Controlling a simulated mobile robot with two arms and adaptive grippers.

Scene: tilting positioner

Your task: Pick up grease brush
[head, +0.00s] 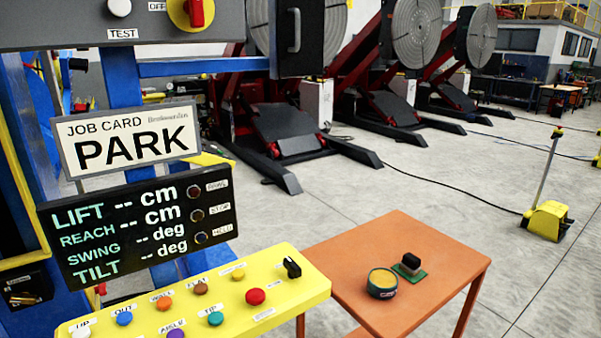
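A small dark block on a flat green base (409,266) sits on the orange table (440,250). It may be the grease brush, but no bristles can be made out. A round teal tin (382,283) with a yellow-brown top stands just to its left, close beside it. Neither of my grippers shows in the head view.
A yellow button panel (290,300) with coloured knobs adjoins the table's left side. Above it are a black readout board (140,225) and a white "PARK" job card (130,140). Most of the tabletop is bare. Positioners with round plates (415,30) stand behind; open floor lies right.

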